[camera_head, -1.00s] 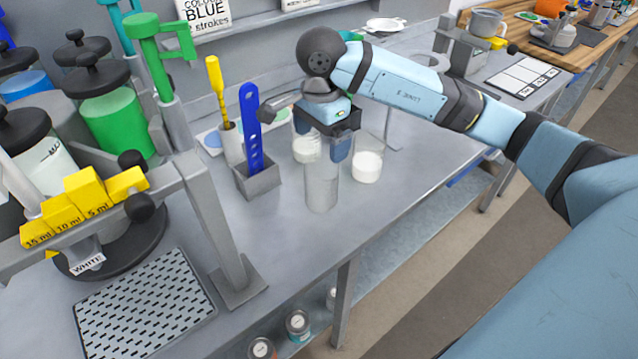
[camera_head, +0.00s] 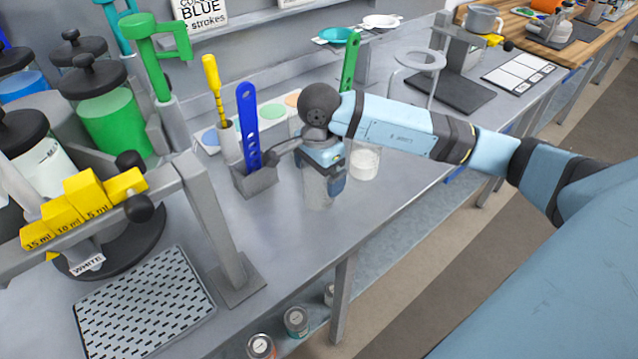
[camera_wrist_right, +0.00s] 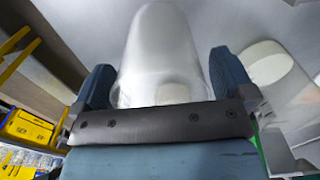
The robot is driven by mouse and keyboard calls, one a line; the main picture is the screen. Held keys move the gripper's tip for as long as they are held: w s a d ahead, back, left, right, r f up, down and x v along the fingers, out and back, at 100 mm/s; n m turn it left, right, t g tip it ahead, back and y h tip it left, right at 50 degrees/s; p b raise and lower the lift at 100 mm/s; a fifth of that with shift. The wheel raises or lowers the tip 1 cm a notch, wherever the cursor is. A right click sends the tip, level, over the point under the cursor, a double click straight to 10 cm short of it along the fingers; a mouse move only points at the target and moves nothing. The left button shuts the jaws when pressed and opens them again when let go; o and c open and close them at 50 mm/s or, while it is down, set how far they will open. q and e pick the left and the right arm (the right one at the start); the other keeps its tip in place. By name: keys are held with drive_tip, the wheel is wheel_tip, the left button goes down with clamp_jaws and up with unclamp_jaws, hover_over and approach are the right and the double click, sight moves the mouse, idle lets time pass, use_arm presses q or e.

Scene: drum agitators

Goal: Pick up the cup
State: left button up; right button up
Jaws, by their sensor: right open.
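A clear, empty-looking cup (camera_head: 316,192) stands on the grey bench. My right gripper (camera_head: 322,186) is down over it from above, partly hiding it in the head view. In the right wrist view the cup (camera_wrist_right: 168,55) lies between the two blue fingers of my right gripper (camera_wrist_right: 160,85). The fingers are apart, with a small gap showing at the cup's sides. A second clear cup with white contents (camera_head: 364,163) stands just right of the gripper, and it also shows at the right of the wrist view (camera_wrist_right: 270,68). My left gripper is not in view.
A grey holder (camera_head: 256,180) with a blue spatula (camera_head: 249,125) stands close left of the gripper. A dispenser frame with yellow blocks (camera_head: 85,205) and a perforated tray (camera_head: 145,305) are at left. The bench's front edge is near the cup.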

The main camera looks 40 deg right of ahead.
drive_tip(key=c, duration=0.9)
drive_tip(key=shift+o, duration=0.2)
